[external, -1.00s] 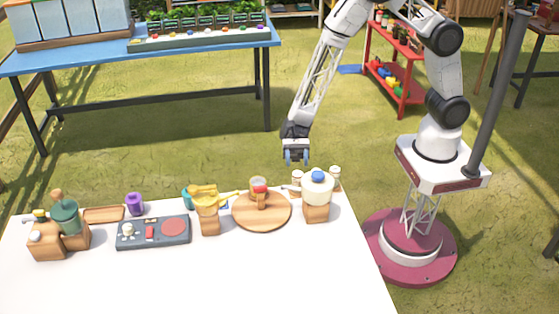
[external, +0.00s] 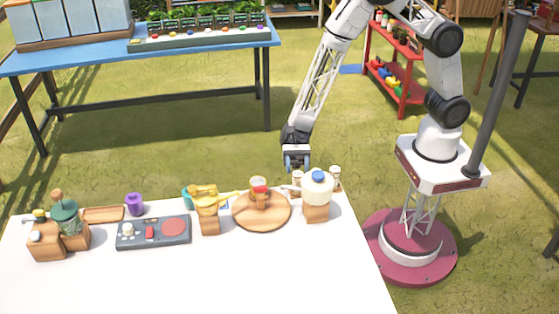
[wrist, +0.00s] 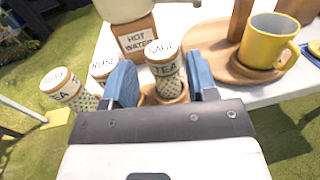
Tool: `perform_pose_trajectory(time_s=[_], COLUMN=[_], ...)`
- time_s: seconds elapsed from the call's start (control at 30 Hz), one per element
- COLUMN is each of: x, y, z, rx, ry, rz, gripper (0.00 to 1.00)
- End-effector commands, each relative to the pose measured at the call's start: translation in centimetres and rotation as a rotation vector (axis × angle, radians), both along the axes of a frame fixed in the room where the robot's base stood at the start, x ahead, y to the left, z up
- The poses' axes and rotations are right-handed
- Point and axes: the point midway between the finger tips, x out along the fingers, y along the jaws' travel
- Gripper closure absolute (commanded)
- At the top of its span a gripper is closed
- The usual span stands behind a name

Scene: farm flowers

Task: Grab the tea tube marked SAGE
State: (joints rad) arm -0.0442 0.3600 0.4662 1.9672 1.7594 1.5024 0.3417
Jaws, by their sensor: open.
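The SAGE tea tube (wrist: 167,72) stands upright in the wrist view, with a pale lid reading SAGE and a patterned body marked TEA. My gripper (wrist: 160,60) is open, with one blue finger on each side of this tube in the picture. I cannot tell whether either finger touches it. A tube marked ROSE (wrist: 104,66) stands just left, partly hidden by the left finger. A further tea tube (wrist: 75,97) stands farther left, its lid label hard to read. In the external view my gripper (external: 297,163) is low at the table's far edge, overlapping the small tubes there.
The HOT WATER dispenser (wrist: 137,40) stands close behind the tubes; it also shows in the external view (external: 318,190). A yellow mug (wrist: 268,42) sits on the round wooden board (wrist: 225,68) to the right. The white table's (external: 270,270) front area is clear.

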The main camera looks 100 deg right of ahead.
Motion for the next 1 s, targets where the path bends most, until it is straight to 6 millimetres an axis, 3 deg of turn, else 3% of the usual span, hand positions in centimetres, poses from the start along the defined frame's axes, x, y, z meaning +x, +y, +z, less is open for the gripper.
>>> perform_pose_trajectory(time_s=[0.43, 1.0], x=[0.8, 0.8], y=[4.0, 4.1], z=[-0.1, -0.1], rx=[0.001, 0.000], ry=[0.000, 0.000], rz=[0.000, -0.001], gripper=[0.47, 0.47])
